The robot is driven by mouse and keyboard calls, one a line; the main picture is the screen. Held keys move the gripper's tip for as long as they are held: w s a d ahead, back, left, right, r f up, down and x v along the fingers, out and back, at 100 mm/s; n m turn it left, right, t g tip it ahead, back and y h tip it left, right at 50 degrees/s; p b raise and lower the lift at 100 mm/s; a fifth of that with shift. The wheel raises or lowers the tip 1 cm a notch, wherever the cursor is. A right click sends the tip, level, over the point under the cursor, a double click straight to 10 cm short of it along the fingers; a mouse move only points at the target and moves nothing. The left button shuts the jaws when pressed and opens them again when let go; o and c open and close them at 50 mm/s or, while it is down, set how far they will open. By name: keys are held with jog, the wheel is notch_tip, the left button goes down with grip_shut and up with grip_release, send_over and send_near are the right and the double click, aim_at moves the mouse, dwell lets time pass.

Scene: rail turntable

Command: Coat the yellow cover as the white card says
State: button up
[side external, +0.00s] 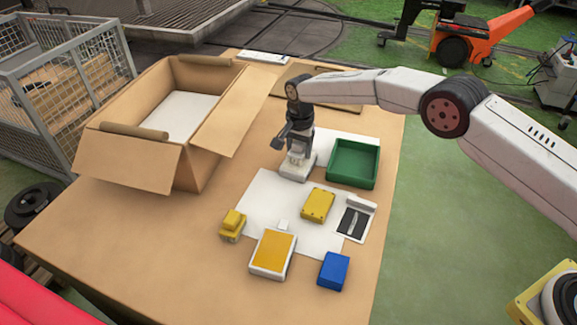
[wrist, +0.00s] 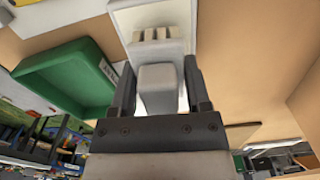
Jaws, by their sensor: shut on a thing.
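The yellow cover (side external: 318,205) lies flat on a white sheet in the side view, with small dark dots near its corners. To its right is a white card (side external: 355,220) with a dark panel and a pale shape on it, too small to read. My gripper (side external: 296,148) points down behind the cover, over a small white holder (side external: 298,168). In the wrist view its fingers (wrist: 160,78) are shut on a pale grey block (wrist: 158,90), which stands at the white holder (wrist: 180,18). I cannot tell if the block is clear of the holder.
A green tray (side external: 353,163) stands right of my gripper. In front are a yellow block-like tool (side external: 233,226), an orange-yellow pad in a white frame (side external: 273,252) and a blue box (side external: 333,270). A large open carton (side external: 145,165) stands at left. Bare table lies front left.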

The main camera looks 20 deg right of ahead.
jog(key=shift+r, duration=2.85)
jog(key=shift+d, duration=0.1)
jog(key=shift+s+d+r, duration=0.15)
jog(key=shift+s+d, duration=0.1)
jog(key=shift+d, duration=0.2)
jog(key=s+d+r+n, duration=0.1)
jog(key=s+d+n, duration=0.4)
jog(key=s+d, duration=0.45)
jog(key=s+d+r+n, duration=0.1)
jog(key=s+d+n, duration=0.5)
jog(key=s, duration=0.6)
jog(key=w+a+f, duration=0.1)
jog(key=w+a, duration=0.1)
jog(key=a, duration=0.8)
jog(key=w+a+f+m, duration=0.1)
jog(key=w+a, duration=0.2)
jog(key=a, duration=0.8)
jog(key=shift+a, duration=0.15)
